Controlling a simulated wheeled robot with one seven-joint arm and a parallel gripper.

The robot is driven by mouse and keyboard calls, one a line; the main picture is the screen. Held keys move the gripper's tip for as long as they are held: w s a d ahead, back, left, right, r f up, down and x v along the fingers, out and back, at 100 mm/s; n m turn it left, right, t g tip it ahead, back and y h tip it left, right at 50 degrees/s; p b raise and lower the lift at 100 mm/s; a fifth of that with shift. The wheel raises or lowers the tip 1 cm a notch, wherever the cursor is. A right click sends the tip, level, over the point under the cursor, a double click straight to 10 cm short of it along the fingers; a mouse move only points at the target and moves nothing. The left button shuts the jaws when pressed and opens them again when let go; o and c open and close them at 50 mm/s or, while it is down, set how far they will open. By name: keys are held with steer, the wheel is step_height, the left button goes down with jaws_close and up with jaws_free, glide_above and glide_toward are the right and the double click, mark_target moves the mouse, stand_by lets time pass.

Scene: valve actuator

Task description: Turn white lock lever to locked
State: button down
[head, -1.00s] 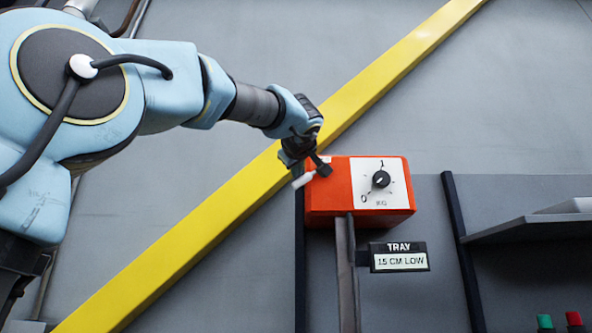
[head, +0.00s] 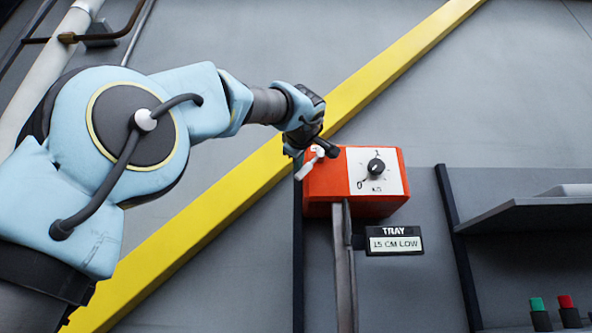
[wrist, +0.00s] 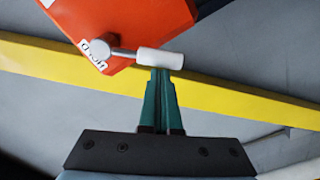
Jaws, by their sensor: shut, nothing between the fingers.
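The white lock lever (head: 306,170) is on the left side of the orange-red box (head: 326,186). In the head view it slants down and left from its pivot. In the wrist view the lever's white cylindrical grip (wrist: 168,59) joins a metal rod that runs left to a round pivot beside a small lettered label (wrist: 97,52). My gripper (head: 328,149) is at the box's upper left corner. In the wrist view its green fingers (wrist: 161,73) are together and empty. Their tips are right at the lever grip; I cannot tell whether they touch it.
A dial (head: 376,166) on a white plate marked 0 and 1 is on the box front. A TRAY sign (head: 393,241) hangs below the box. A yellow diagonal beam (head: 215,190) crosses the wall behind. A grey shelf (head: 530,214) is at the right.

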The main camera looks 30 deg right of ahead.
steer(key=n+b, duration=0.1)
steer(key=d+f+n+b, duration=0.1)
steer(key=f+b, duration=0.1)
steer(key=shift+s+d+f+n, duration=0.1)
steer(key=shift+s+d+n, duration=0.15)
steer(key=shift+n, duration=0.15)
steer(key=d+n, duration=0.1)
steer(key=s+n+b, duration=0.1)
steer(key=shift+d+f+n, duration=0.3)
steer(key=shift+d+f, duration=0.05)
steer(key=shift+d, duration=0.1)
steer(key=a, duration=0.2)
steer(key=a+b, duration=0.1)
steer(key=a, duration=0.1)
steer(key=shift+w+r, duration=0.2)
steer(key=shift+w, duration=0.2)
steer(key=b+v, duration=0.4)
steer(key=v, duration=0.6)
steer(key=shift+r, duration=0.15)
